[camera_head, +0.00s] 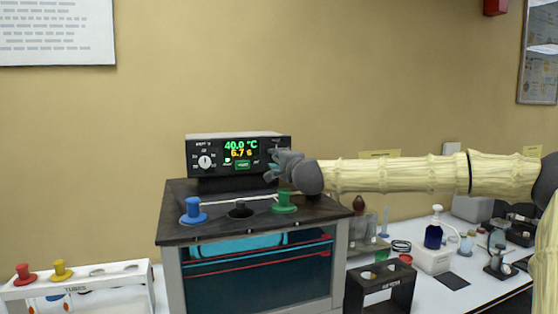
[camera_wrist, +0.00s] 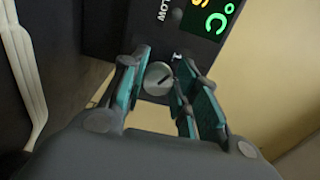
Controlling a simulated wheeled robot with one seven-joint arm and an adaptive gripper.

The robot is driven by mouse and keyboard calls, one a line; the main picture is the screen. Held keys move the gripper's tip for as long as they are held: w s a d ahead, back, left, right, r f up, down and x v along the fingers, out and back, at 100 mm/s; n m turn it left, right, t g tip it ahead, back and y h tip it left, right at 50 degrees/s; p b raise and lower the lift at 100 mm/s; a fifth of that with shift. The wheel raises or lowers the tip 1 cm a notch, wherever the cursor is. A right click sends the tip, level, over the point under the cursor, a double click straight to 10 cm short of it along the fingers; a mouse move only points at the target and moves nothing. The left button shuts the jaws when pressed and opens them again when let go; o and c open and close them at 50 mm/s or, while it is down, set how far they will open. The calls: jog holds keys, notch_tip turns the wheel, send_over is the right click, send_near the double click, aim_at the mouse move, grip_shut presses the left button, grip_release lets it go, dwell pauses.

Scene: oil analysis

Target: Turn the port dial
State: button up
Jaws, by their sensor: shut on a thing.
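The control box (camera_head: 238,137) stands on top of the bath, with a lit display of 40.0 °C and 6.7. A pale round dial (camera_head: 205,162) with markings around it is on the left of its face. Its label is small and seems to read "PORT". My gripper (camera_head: 272,164) is at the right end of the face, away from that dial. In the wrist view, my gripper (camera_wrist: 160,95) has its teal-padded fingers on either side of a round grey knob (camera_wrist: 158,79) with a dark pointer line. It is shut on this right-hand knob.
The bath top holds a blue stopper (camera_head: 193,210), a dark opening (camera_head: 239,210) and a green stopper (camera_head: 285,202) just below my gripper. A white tube rack (camera_head: 140,292) is at left. Bottles and a dark rack (camera_head: 383,287) crowd the right bench.

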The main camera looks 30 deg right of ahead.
jog(key=shift+d+r, duration=0.1)
jog(key=shift+d, duration=0.45)
jog(key=shift+w+a, duration=0.1)
jog(key=shift+a, duration=0.2)
jog(key=shift+d, duration=0.35)
jog(key=shift+c, duration=0.2)
